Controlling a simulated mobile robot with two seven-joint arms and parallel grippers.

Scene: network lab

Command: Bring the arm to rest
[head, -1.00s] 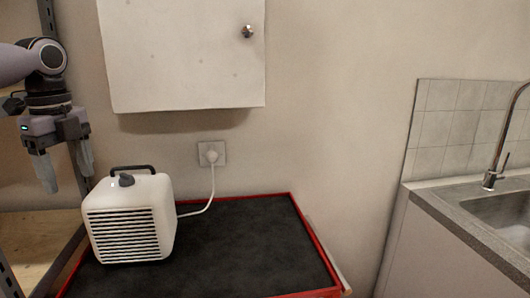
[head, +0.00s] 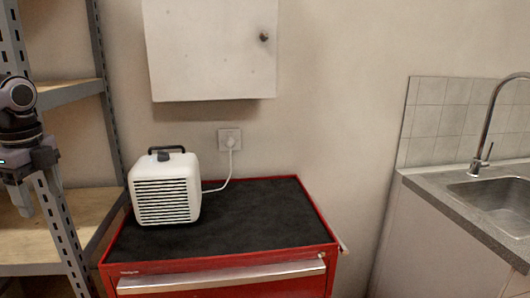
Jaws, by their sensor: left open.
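My left gripper (head: 38,198) hangs at the far left edge of the head view, fingers pointing down and apart, with nothing between them. It is in front of the metal shelf and to the left of the white heater-like appliance (head: 165,188), clear of it. Part of my left arm is cut off by the picture edge. My right gripper is not in view.
The appliance stands on the black top of a red tool cabinet (head: 225,262); its cord runs to a wall socket (head: 229,139). A grey shelf rack (head: 72,92) is at left, a white wall cabinet (head: 208,52) above, a sink (head: 490,195) at right.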

